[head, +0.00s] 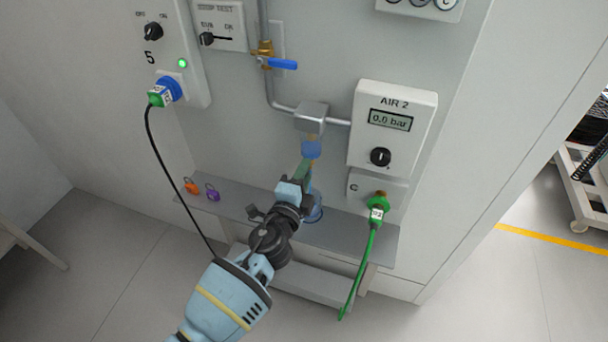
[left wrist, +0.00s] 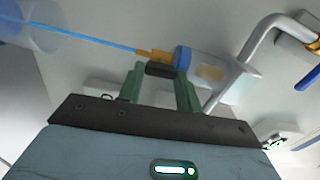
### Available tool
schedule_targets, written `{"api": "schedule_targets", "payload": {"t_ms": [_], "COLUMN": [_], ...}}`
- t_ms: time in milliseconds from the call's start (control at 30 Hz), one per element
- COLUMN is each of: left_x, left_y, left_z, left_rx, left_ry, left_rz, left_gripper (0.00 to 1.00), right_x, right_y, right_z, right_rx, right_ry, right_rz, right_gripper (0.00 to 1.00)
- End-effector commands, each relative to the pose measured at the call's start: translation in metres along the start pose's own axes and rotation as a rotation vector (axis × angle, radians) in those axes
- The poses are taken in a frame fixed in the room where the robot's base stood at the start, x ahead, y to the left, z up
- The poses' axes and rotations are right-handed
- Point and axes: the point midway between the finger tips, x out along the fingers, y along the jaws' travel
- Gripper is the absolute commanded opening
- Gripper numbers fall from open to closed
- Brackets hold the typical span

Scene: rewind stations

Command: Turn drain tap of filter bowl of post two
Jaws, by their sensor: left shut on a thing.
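The filter bowl of post two hangs under a grey block on the pipe, with a blue part (head: 311,149) showing in the head view. In the left wrist view the clear filter bowl (left wrist: 212,72) holds a pale yellowish element. Its brass drain fitting (left wrist: 150,54) carries a black drain tap (left wrist: 160,69). My left gripper (head: 304,172) is just below the blue part in the head view. Its green fingers stand on either side of the black tap in the left wrist view, shut on it. My right gripper is not in view.
A blue tube (left wrist: 85,36) runs from the drain to a clear cup (head: 314,212) on the grey shelf (head: 345,235). A blue-handled valve (head: 283,64), the AIR 2 gauge box (head: 393,100) reading 0.0 bar, and a green hose (head: 362,270) are nearby. Padlocks (head: 212,192) lie left.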

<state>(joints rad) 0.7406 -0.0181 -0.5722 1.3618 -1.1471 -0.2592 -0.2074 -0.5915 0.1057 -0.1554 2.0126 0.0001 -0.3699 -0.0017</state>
Motion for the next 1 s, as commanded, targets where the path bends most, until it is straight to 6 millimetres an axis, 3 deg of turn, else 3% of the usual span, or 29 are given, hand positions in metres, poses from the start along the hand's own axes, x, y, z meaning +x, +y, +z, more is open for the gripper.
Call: {"api": "schedule_targets", "payload": {"t_ms": [33, 67, 200, 567, 1000], "left_x": [0.0, 0.0, 0.0, -0.004, -0.064], "left_y": [0.001, 0.001, 0.001, 0.0, 0.001], "left_z": [0.001, 0.001, 0.001, 0.0, 0.001], "left_rx": [0.0, 0.0, 0.0, -0.001, -0.001], "left_ry": [-0.003, -0.003, -0.002, 0.0, -0.001], "left_rz": [0.002, 0.002, 0.002, 0.0, 0.001], "left_gripper": [0.12, 0.37, 0.55, 0.56, 0.56], "right_x": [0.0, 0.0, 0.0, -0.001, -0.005], "right_y": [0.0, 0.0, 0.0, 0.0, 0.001], "right_z": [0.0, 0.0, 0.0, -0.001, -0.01], "right_rx": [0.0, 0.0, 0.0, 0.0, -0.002], "right_ry": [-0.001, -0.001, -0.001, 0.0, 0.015], "right_rz": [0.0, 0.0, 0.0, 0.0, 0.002], "right_gripper": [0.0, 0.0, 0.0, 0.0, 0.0]}}
